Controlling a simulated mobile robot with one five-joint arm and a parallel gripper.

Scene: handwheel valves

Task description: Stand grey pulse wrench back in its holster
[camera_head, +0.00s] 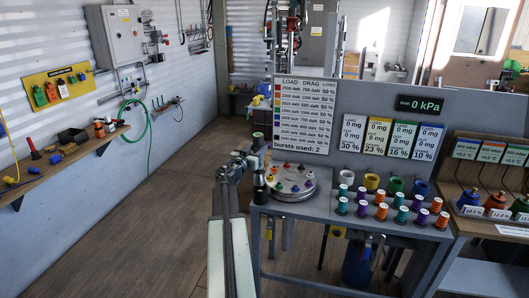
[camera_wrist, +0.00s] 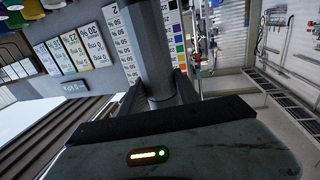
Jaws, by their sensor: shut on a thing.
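In the wrist view the grey pulse wrench (camera_wrist: 150,45) is a thick, faceted grey body running up from between the fingers. My gripper (camera_wrist: 160,88) is shut on it, with one dark finger on each side. In the head view my gripper (camera_head: 243,160) is at the left edge of the workbench, above floor level beside the round turntable. The wrench is hard to make out there among the arm parts. I cannot pick out its holster for sure. A dark upright cylinder (camera_head: 260,190) stands at the bench's left corner, close to my arm.
The round turntable (camera_head: 291,190) carries several coloured knobs. Several coloured spools (camera_head: 380,212) stand on the bench to its right. A grey panel (camera_head: 345,150) with charts rises behind. A wooden shelf (camera_head: 85,145) with tools lines the left wall. The wooden floor (camera_head: 150,230) at left is clear.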

